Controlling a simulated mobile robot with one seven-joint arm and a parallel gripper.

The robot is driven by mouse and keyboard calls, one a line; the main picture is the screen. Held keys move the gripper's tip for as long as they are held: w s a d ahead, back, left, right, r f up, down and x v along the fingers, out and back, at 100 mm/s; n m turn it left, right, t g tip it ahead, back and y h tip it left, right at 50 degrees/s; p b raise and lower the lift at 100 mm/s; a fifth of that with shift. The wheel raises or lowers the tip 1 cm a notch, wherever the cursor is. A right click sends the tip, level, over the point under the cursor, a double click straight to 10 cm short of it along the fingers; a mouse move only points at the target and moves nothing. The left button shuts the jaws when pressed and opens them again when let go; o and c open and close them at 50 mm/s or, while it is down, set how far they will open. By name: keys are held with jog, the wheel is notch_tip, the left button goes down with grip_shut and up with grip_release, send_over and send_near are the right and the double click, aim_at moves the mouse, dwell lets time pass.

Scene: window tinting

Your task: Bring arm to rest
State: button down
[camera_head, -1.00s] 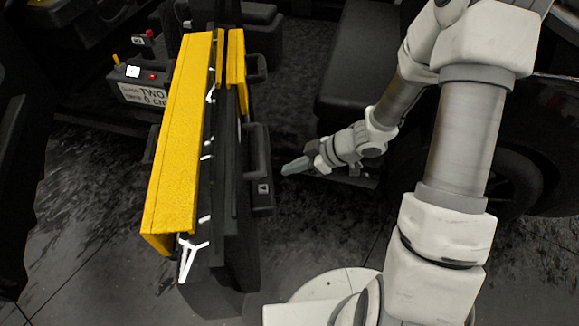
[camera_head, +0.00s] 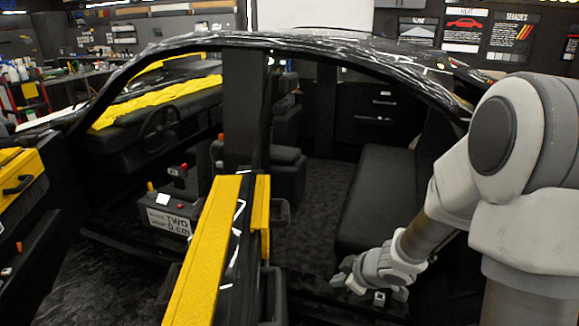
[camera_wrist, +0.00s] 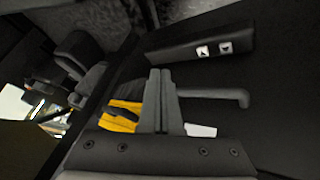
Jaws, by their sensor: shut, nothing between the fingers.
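My arm (camera_head: 455,205) reaches down from the right side of the head view, in front of the car's open rear door space. My gripper (camera_head: 340,281) is at its lower end, low beside the dark rear seat and right of the yellow-covered door. In the wrist view my gripper (camera_wrist: 160,100) shows with its two fingers together and nothing between them.
The yellow-topped door (camera_head: 205,250) stands open left of my gripper. A control box (camera_head: 172,218) with a sign sits inside the car. The black rear bench (camera_head: 385,195) is behind my gripper. The car roof (camera_head: 300,45) arches above. A cluttered bench (camera_head: 75,75) stands at far left.

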jog(key=s+d+r+m+t+h+p, duration=0.1)
jog(key=s+d+r+m+h, duration=0.25)
jog(key=r, duration=0.55)
jog(key=s+d+r+m+h, duration=0.25)
jog(key=d+r, duration=0.25)
jog(key=r, duration=0.3)
jog(key=s+a+r+m+g+y, duration=0.1)
jog(key=s+a+r+m, duration=0.1)
jog(key=s, duration=0.6)
jog(key=s+a+r+m+y+p, duration=0.1)
jog(key=s+a+r+m, duration=0.2)
jog(key=s, duration=0.5)
jog(key=shift+s+a+r+m+g, duration=0.3)
jog(key=shift+a+r+g, duration=0.1)
jog(key=shift+a+r, duration=0.25)
